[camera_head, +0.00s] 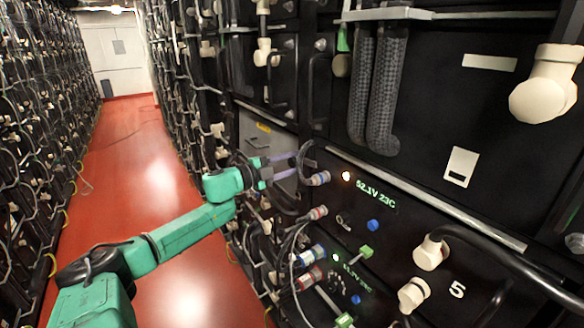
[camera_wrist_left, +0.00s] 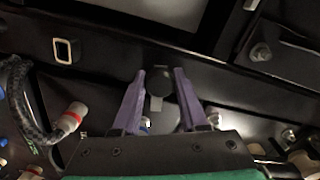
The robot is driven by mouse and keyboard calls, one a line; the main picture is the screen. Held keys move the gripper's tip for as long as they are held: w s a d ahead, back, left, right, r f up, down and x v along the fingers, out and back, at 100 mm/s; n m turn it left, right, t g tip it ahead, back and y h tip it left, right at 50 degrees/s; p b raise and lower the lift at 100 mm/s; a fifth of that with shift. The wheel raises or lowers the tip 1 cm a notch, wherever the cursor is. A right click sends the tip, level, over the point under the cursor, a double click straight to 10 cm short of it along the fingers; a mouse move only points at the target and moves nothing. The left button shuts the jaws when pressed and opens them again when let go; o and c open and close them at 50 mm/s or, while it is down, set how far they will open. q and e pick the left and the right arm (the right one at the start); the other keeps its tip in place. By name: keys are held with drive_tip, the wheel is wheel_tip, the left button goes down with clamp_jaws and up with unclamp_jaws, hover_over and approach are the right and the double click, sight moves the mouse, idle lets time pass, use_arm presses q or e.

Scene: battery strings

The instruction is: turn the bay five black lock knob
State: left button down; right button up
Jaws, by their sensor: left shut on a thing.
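My left gripper (camera_head: 296,167) reaches in from the left in the head view, its purple fingers up against the rack front beside the cables. In the left wrist view the two fingers of this gripper (camera_wrist_left: 160,73) stand on either side of a black knob (camera_wrist_left: 160,87) and are shut on it. A small pale tab shows just below the knob. In the head view the fingers and cables hide the knob. The bay label "5" (camera_head: 457,290) is on the black panel at the lower right. My right gripper is not in view.
Cables with red-ringed and blue-ringed white connectors (camera_head: 318,212) crowd the front just below the gripper. A lit display (camera_head: 376,194) reads about 52.1V 23C. Thick braided hoses (camera_head: 385,90) hang above. The red aisle floor (camera_head: 150,190) is clear to the left.

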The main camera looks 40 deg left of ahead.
use_arm(q)
drive_tip(key=shift+f+m+b, duration=0.15)
drive_tip(key=shift+m+b, duration=0.3)
drive_tip(key=shift+m, duration=0.55)
drive_tip(key=shift+c, duration=2.2)
unclamp_jaws()
drive_tip(key=shift+s, duration=0.1)
drive_tip(key=shift+v, duration=0.85)
drive_tip(key=v, duration=1.2)
drive_tip(key=shift+s, duration=0.4)
